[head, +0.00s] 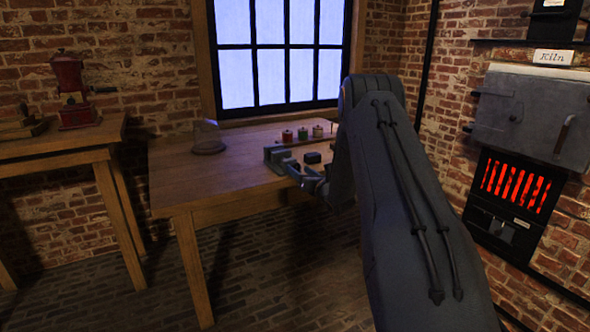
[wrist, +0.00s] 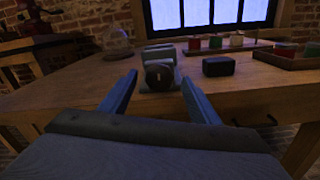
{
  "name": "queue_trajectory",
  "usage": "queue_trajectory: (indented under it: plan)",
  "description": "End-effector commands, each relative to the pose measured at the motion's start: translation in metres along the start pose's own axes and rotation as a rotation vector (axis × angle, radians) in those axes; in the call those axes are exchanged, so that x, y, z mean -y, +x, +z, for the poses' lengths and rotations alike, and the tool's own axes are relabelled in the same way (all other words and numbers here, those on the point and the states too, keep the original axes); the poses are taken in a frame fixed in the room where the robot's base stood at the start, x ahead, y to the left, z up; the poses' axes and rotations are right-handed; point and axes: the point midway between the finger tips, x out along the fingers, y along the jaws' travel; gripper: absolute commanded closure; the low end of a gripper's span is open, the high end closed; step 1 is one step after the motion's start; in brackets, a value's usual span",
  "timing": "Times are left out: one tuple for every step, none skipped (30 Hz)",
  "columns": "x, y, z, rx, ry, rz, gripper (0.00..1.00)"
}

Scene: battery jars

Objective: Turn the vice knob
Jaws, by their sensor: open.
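The vice (head: 276,156) is a grey block-like device near the front edge of the wooden table. In the wrist view the vice (wrist: 158,52) shows its jaws, and a dark round knob (wrist: 160,76) with a pale mark faces me. My gripper (wrist: 158,86) is open, with one finger on each side of the knob in the picture. I cannot tell whether the fingers touch it. In the head view my gripper (head: 303,176) is at the vice's near side, and the knob is hard to make out there.
A small dark block (head: 312,157) sits right of the vice. Behind are several coloured spools or jars (head: 287,136) on a tray and a glass dome (head: 208,138). A side table (head: 60,150) with a red grinder (head: 73,92) stands left. A kiln (head: 535,115) glows on the right.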

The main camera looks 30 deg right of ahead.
Motion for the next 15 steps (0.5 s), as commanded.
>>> queue_trajectory:
  plan:
    - [-0.001,0.009,0.000,0.001,0.000,0.002,0.44]
    - [-0.001,0.013,0.000,0.001,0.001,0.002,0.44]
    - [-0.001,0.019,-0.001,0.000,0.001,0.001,0.44]
    - [-0.001,0.023,-0.001,0.000,0.001,0.001,0.44]
    - [-0.001,0.026,0.000,0.000,0.001,0.001,0.44]
    - [-0.001,0.030,0.000,0.001,0.001,0.001,0.44]
    - [0.000,0.033,0.000,0.000,0.001,0.000,0.44]
    - [0.000,0.035,-0.001,-0.001,0.002,-0.001,0.44]
    - [0.000,0.037,-0.001,-0.001,0.002,-0.001,0.44]
    - [0.000,0.038,0.000,0.000,0.002,-0.001,0.44]
    - [0.000,0.039,0.000,0.000,0.003,-0.001,0.44]
    - [0.000,0.040,0.000,-0.001,0.003,-0.001,0.44]
    - [0.000,0.041,0.000,-0.001,0.003,-0.001,0.44]
    - [0.000,0.041,0.000,-0.001,0.003,-0.001,0.44]
    - [0.000,0.041,0.000,-0.001,0.003,-0.001,0.44]
